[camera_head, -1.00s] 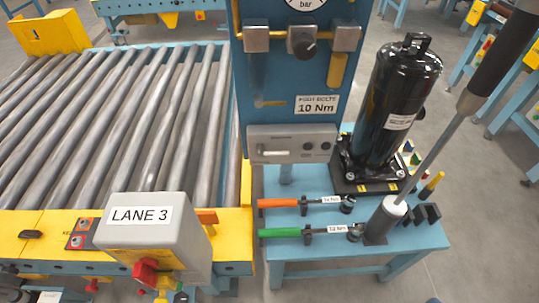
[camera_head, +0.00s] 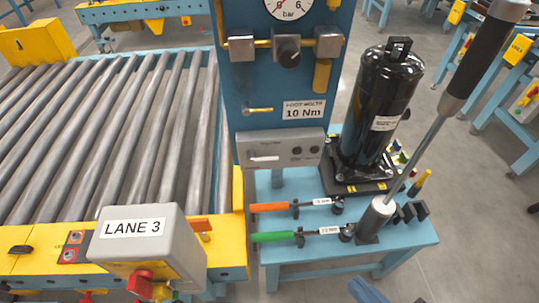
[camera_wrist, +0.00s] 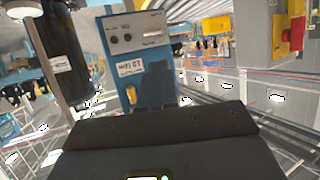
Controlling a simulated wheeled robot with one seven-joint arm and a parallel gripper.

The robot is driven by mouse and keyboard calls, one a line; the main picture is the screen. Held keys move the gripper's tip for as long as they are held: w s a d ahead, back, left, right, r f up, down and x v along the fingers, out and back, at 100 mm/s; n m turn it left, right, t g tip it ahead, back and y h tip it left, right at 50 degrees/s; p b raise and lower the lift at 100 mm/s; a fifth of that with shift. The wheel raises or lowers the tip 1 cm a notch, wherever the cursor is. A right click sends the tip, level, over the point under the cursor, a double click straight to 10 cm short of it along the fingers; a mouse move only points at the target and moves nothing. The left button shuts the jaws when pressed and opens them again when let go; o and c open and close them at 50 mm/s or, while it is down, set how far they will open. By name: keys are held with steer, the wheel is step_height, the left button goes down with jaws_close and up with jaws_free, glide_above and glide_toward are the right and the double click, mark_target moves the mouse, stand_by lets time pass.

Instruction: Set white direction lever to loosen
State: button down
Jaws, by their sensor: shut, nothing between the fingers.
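The white direction lever (camera_head: 264,158) lies about level on a grey control box (camera_head: 281,149), low on the blue upright panel. Small print beside it is too small to read. The wrist view is upside down and shows the grey box (camera_wrist: 135,38) with the white lever (camera_wrist: 152,35) on it. My gripper (camera_wrist: 165,125) shows as a large dark block along the bottom of the wrist view. It is shut and empty, apart from the lever. A blue-grey part of my arm may show at the bottom edge of the head view.
A black compressor (camera_head: 382,105) stands right of the panel on a blue bench (camera_head: 405,243). A tall torque tool (camera_head: 430,140) leans up from the bench, with orange-handled (camera_head: 270,207) and green-handled (camera_head: 273,237) wrenches nearby. The LANE 3 box (camera_head: 148,245) and rollers are left.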

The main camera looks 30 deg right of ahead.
steer(key=w+a+f+m+g+h+p, duration=0.1)
steer(key=w+f+g+p, duration=0.15)
steer(key=w, duration=1.05)
steer(key=w+r+m+h, duration=0.1)
steer(key=w+r+h, duration=0.1)
steer(key=w, duration=0.5)
steer(key=w+r+m+h+p, duration=0.1)
steer(key=w+r+m, duration=0.1)
steer(key=w, duration=0.5)
steer(key=shift+w+r+m+g+h, duration=0.2)
steer(key=shift+r+m+g+h, duration=0.15)
steer(key=shift+r, duration=0.4)
steer(key=p, duration=0.1)
glide_above(270, 158)
steer(key=s+a, duration=0.2)
steer(key=s, duration=0.1)
step_height(270, 158, down, 5)
steer(key=shift+w+d+f, duration=0.15)
steer(key=shift+f, duration=0.6)
steer(key=shift+w+d+f, duration=0.15)
steer(key=shift+w+f, duration=0.05)
steer(key=shift+f, duration=0.55)
steer(key=shift+w+d+f, duration=0.15)
steer(key=shift+f, duration=0.6)
